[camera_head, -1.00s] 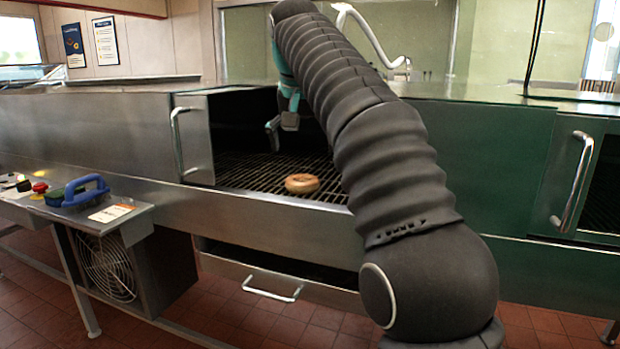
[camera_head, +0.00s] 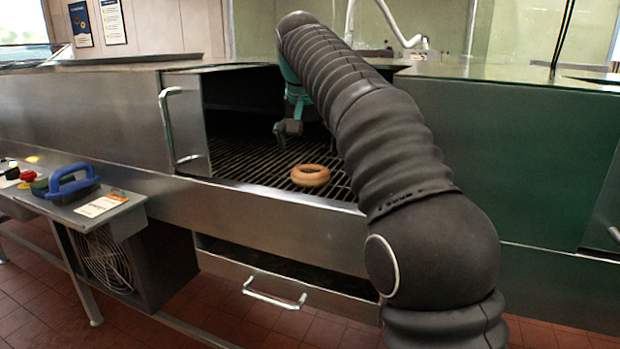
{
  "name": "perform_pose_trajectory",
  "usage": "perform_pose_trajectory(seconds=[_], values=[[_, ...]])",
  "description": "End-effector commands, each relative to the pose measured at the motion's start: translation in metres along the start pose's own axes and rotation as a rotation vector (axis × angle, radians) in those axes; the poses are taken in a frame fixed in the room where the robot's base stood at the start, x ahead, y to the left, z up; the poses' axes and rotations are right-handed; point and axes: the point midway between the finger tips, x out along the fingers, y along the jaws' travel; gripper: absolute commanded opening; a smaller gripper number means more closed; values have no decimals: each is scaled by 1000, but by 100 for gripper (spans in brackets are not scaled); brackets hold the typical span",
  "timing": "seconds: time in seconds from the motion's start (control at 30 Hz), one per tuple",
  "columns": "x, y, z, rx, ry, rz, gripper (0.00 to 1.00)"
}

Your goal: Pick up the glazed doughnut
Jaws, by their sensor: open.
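A golden-brown ring doughnut (camera_head: 310,175) lies flat on the dark slatted conveyor (camera_head: 232,163) inside the opening of the long steel machine. My gripper (camera_head: 283,137) is inside the opening, above and a little behind the doughnut, to its left in the picture. It is apart from the doughnut. The gripper looks small and dark, and its jaws are open with nothing seen between them. My arm hides the right part of the opening.
A steel door with a handle (camera_head: 172,125) stands at the left of the opening. The opening's steel front ledge (camera_head: 270,220) runs below the doughnut. A side shelf (camera_head: 120,212) holds a blue-handled tool (camera_head: 72,183). A handled drawer (camera_head: 275,298) is below.

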Motion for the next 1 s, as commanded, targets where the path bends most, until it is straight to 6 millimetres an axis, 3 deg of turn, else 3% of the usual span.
perform_pose_trajectory(seconds=[0.1, 0.37, 0.7, 0.97, 1.0], values=[[16, 0, 1, -1, 1, -1, 100], [28, -2, 1, -3, 1, -1, 100], [70, -1, 0, -4, 0, -1, 100], [73, -1, 0, -4, 2, -2, 100], [73, -1, 0, -4, 2, -2, 92]])
